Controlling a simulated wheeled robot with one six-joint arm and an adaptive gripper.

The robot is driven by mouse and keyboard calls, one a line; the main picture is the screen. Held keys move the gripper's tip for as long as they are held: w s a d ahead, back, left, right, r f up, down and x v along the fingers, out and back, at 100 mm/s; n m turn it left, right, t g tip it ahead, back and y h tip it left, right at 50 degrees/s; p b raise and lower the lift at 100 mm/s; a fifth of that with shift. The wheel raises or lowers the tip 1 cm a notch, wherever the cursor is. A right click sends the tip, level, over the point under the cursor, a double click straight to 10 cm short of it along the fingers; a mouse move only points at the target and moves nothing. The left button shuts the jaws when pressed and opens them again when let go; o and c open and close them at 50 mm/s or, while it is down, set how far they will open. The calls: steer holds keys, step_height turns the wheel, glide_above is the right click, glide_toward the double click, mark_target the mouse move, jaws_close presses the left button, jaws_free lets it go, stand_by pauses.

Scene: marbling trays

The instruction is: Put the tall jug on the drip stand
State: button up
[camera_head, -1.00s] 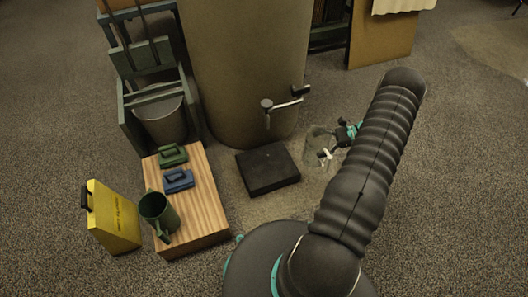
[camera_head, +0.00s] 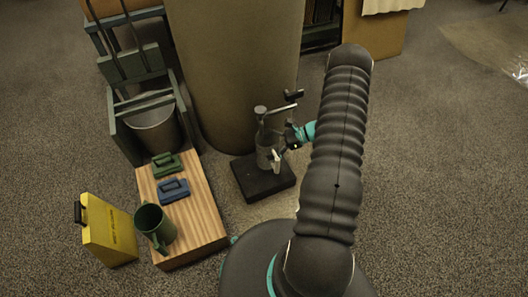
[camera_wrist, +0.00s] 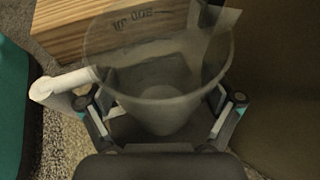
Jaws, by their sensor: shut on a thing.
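The clear tall jug (camera_head: 264,154) is in my gripper (camera_head: 282,149), under the tap and over the black drip stand (camera_head: 263,184). The jug looks upright; I cannot tell whether its base touches the stand. The fingers of my gripper (camera_wrist: 162,125) are on both sides of the jug's lower body. The jug hides part of the stand in the wrist view.
A metal tap (camera_head: 277,108) on the big drum (camera_head: 236,70) is close above the jug. A wooden block (camera_head: 200,215) to the left holds a green jug (camera_head: 154,226) and green and blue handled tools (camera_head: 173,189). A yellow case (camera_head: 109,230) stands left of it.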

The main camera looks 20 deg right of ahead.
steer(key=shift+w+a+f, duration=0.1)
steer(key=shift+a+f, duration=0.2)
steer(key=shift+f, duration=0.3)
steer(key=shift+w+a+f, duration=0.1)
steer(key=shift+a+f, duration=0.2)
steer(key=shift+f, duration=0.25)
steer(key=shift+w+a+f, duration=0.1)
steer(key=shift+a+f, duration=0.2)
steer(key=shift+f, duration=0.3)
steer(key=shift+f, duration=0.1)
steer(key=shift+f+b, duration=0.1)
steer(key=shift+b, duration=0.3)
steer(key=o, duration=0.9)
steer(key=shift+r+p, duration=0.3)
steer(key=v, duration=1.2)
steer(key=shift+f, duration=0.1)
